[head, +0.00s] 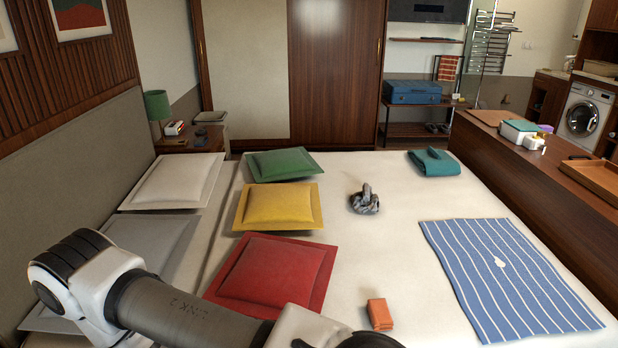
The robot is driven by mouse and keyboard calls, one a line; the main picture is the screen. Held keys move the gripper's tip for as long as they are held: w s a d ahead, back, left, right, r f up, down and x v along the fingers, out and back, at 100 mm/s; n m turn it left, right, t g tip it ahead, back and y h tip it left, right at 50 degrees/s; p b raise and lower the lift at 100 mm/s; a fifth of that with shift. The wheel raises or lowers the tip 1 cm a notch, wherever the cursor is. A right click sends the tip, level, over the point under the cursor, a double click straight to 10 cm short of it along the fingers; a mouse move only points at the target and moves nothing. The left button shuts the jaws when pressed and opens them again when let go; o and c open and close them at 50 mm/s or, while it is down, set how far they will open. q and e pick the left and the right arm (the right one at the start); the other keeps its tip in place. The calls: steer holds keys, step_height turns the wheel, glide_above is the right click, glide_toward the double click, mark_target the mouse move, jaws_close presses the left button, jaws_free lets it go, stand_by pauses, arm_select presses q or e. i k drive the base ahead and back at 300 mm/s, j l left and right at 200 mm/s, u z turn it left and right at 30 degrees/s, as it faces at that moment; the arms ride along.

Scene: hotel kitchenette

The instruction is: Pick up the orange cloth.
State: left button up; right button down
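A small folded orange cloth (379,314) lies on the white bed (390,255) near the bottom edge of the head view, right of the red pillow. My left arm comes in from the left and crosses the bottom of the view. Its far end passes out of the frame just left of and below the orange cloth, with a gap visible between them. My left gripper is not visible, and neither is my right arm or gripper.
A red pillow (270,270), yellow pillow (278,205) and green pillow (282,164) lie left of the cloth. A blue striped towel (500,285) lies right. A grey crumpled item (366,201) and teal folded towel (436,168) lie farther back. The bed around the cloth is clear.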

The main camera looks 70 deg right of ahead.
mark_target(381, 318)
steer(key=z, duration=2.85)
steer(key=i+z, duration=0.2)
steer(key=z, duration=0.2)
steer(key=i+j+z, duration=0.15)
steer(key=z, duration=0.2)
steer(key=i+j+z, duration=0.2)
steer(key=z, duration=0.2)
